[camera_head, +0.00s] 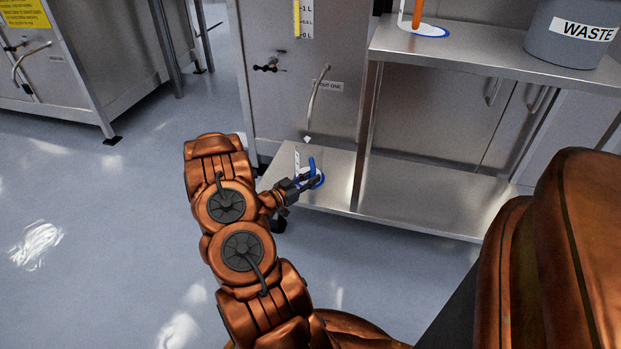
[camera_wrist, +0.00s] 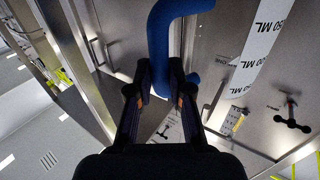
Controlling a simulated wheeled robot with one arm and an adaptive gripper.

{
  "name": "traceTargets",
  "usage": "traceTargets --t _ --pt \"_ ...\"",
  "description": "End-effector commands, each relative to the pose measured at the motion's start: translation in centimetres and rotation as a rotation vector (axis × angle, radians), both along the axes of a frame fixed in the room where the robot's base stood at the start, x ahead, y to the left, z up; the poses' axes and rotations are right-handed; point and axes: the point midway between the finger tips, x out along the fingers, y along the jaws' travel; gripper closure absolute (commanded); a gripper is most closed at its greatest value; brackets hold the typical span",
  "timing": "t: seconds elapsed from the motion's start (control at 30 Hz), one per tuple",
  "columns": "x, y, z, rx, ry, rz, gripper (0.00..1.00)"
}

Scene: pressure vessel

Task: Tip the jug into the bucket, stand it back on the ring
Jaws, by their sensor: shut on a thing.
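The jug has a clear body that is hard to make out, a blue handle (camera_head: 311,166) and a white scale label. It is upright at the low shelf under a bent spout. In the wrist view the blue handle (camera_wrist: 160,45) runs between my fingertips, and the jug's ML scale strip (camera_wrist: 262,45) shows at right. My gripper (camera_head: 302,184) is shut on the handle. A blue-edged ring mark (camera_head: 320,182) shows at the jug's foot, partly hidden by my gripper. The grey bucket (camera_head: 560,40), labelled WASTE, stands on the upper counter at far right.
The spout (camera_head: 318,95) hangs from the steel cabinet just above the jug. A second blue-edged ring (camera_head: 428,31) lies on the upper counter (camera_head: 470,55) under an orange-handled thing (camera_head: 418,12). The low shelf (camera_head: 420,200) is bare to the right. Open floor lies left.

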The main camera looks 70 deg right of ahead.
Motion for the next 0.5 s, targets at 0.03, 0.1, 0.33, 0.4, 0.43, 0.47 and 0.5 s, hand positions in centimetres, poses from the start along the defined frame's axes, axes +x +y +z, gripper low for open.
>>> traceTargets --t 0.03,0.1,0.33,0.4,0.43,0.47,0.5 --pt "0.02 0.0 -0.07 -0.001 0.0 0.0 1.0" --pt "0.03 0.01 -0.19 0.0 0.0 0.0 1.0" --pt "0.03 0.0 -0.56 0.0 -0.001 0.0 1.0" --pt "0.03 0.01 -0.67 0.0 -0.001 0.0 1.0" --pt "0.04 0.01 -0.71 0.0 -0.001 0.0 1.0" --pt "0.04 0.01 -0.76 0.0 -0.001 0.0 1.0" --pt "0.03 0.01 -0.82 0.0 -0.001 0.0 1.0"
